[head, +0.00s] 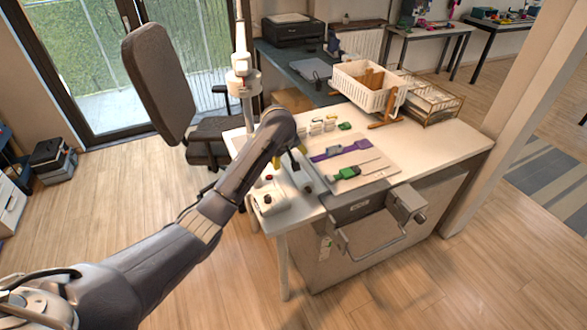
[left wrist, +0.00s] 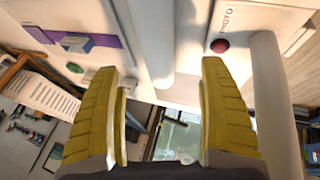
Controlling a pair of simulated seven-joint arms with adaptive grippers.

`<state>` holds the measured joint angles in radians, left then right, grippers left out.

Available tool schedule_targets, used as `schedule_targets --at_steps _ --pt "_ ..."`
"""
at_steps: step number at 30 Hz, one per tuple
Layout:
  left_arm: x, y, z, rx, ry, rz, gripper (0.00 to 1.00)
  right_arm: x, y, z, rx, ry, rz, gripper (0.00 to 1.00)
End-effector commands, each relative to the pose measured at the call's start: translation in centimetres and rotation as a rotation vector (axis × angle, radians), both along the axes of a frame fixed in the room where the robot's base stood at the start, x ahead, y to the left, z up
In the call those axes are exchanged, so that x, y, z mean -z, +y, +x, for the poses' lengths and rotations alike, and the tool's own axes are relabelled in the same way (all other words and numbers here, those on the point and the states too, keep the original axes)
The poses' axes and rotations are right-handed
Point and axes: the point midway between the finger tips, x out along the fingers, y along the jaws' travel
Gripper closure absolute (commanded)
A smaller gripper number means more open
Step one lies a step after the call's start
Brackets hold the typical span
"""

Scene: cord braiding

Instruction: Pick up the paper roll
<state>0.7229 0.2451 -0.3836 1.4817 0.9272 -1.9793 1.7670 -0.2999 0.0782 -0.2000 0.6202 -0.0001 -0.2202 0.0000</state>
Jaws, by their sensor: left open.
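A pale paper roll (head: 306,178) lies on the white table between the light mat and a small white box. In the left wrist view the roll (left wrist: 152,40) runs up the picture, beyond the gap between my fingertips. My left gripper (head: 290,160) hangs over the table at the roll's far end. Its two yellow fingers show wide apart in the left wrist view (left wrist: 162,75), with nothing held between them. The fingertips are largely hidden behind my arm in the head view. My right gripper is in neither view.
The white box (head: 268,198) with a red button (left wrist: 219,46) stands close beside the roll. A white post (head: 240,85) rises behind. The mat (head: 385,160) holds purple and green pieces. A white basket (head: 362,90) and wire rack (head: 432,103) stand at the back right.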

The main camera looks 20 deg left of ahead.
Motion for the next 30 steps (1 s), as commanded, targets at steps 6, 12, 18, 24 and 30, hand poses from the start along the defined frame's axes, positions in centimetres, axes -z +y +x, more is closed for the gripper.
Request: schedule_targets --at_steps 6,12,18,24,30 --pt "2.9 0.3 1.6 -0.002 0.001 0.003 0.23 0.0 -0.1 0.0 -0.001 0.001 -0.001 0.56" --pt "4.5 0.3 2.5 0.0 0.0 0.003 0.23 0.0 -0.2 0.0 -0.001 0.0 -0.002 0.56" --pt "4.9 0.3 2.8 -0.001 -0.001 0.002 0.23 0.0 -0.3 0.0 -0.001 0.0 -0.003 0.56" --pt "6.4 0.3 3.9 -0.001 0.001 0.002 0.23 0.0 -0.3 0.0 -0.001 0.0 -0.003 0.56" --pt "8.1 0.4 5.0 -0.001 0.001 0.002 0.23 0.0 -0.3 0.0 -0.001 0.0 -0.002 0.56"
